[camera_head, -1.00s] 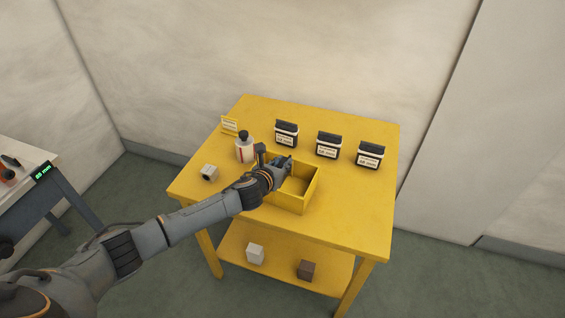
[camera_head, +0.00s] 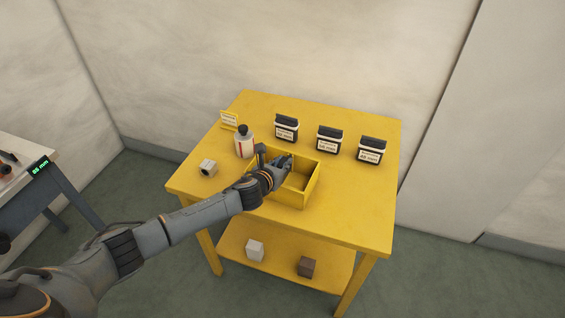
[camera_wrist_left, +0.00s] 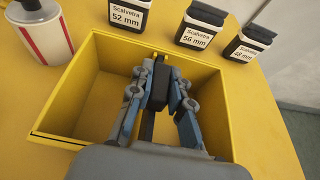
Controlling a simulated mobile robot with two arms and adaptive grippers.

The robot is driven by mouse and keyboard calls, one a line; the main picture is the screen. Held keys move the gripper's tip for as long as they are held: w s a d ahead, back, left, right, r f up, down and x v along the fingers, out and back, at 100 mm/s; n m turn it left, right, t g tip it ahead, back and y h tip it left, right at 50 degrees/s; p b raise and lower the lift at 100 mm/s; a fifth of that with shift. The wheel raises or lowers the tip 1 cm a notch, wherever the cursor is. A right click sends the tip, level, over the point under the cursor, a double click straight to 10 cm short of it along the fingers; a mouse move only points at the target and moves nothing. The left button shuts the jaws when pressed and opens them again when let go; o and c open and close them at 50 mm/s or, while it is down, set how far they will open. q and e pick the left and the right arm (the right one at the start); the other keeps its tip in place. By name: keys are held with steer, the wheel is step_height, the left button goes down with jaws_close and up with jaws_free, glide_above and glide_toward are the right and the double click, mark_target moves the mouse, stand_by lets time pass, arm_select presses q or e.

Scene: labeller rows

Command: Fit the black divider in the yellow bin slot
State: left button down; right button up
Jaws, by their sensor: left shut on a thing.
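The yellow bin (camera_head: 312,187) is an open box on the yellow table; it also fills the middle of the left wrist view (camera_wrist_left: 72,90). My left gripper (camera_head: 286,163) reaches into the bin from the left. In the left wrist view its fingers (camera_wrist_left: 159,92) are closed around the black divider (camera_wrist_left: 159,86), seen nearly edge-on between them. A small yellow slot piece shows at the far wall, close to the divider's far end. The fingers hide much of the divider, and I cannot tell whether it sits in the slot. My right gripper is out of view.
Three black-and-white labelled packs (camera_head: 286,128) stand in a row behind the bin. A white bottle with a black cap (camera_head: 244,142) and a small grey block (camera_head: 208,168) are to its left. A yellow sign (camera_head: 229,119) stands at the back. The table's front right is clear.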

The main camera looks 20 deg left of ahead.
arm_select(q)
steer(key=shift+f+b, duration=0.35)
steer(key=shift+f, duration=0.2)
steer(key=c, duration=1.2)
jaws_free()
steer(key=shift+r, duration=0.1)
steer(key=shift+o, duration=0.2)
steer(key=shift+s, duration=0.1)
steer(key=v, duration=1.2)
